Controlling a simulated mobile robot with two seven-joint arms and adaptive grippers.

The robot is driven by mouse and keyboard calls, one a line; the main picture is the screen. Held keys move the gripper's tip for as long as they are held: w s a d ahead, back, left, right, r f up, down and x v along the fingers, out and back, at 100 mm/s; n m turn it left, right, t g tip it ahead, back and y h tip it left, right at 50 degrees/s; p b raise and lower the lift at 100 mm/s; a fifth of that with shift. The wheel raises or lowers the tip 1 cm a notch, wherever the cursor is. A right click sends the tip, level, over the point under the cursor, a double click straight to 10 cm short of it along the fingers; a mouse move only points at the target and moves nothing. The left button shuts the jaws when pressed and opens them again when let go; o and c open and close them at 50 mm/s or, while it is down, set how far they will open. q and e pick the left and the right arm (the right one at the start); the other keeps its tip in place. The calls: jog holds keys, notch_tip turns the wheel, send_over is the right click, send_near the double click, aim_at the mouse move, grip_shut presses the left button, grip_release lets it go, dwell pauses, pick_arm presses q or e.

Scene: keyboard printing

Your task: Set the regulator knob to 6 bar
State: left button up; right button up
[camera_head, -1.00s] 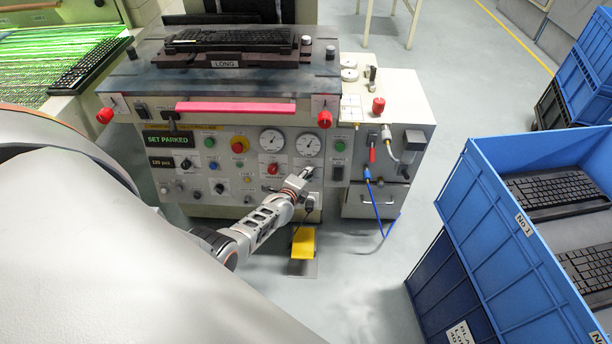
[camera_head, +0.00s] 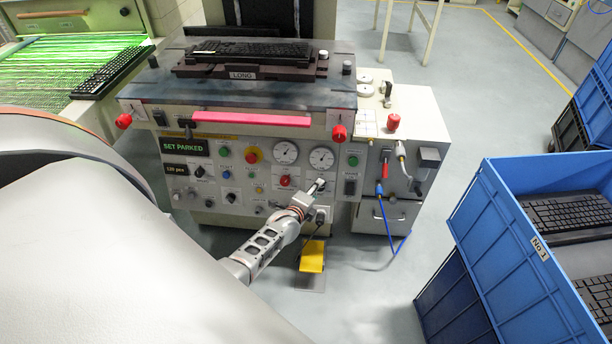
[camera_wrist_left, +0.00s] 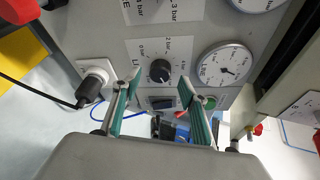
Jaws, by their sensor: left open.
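My left gripper (camera_head: 316,187) is at the front panel of the machine, below the right-hand gauge. In the left wrist view its two green-padded fingers (camera_wrist_left: 155,92) are spread apart with nothing between them. The black regulator knob (camera_wrist_left: 160,70) sits on a white scale plate just beyond the fingertips, roughly between them and apart from both. Markings such as 0 bar and 2 bar are legible around it; I cannot read the knob's setting surely. In the head view the gripper covers the knob's area. My right gripper is not in view.
A round gauge (camera_wrist_left: 224,66) is right of the knob in the wrist view. A black plug (camera_wrist_left: 92,90) with a cord sits in a white socket to the left. Two gauges (camera_head: 285,152) and a red button (camera_head: 285,181) are on the panel. Blue crates (camera_head: 500,250) stand at right.

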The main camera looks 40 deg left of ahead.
pick_arm(q)
jog(key=v, duration=0.9)
dwell(0.4)
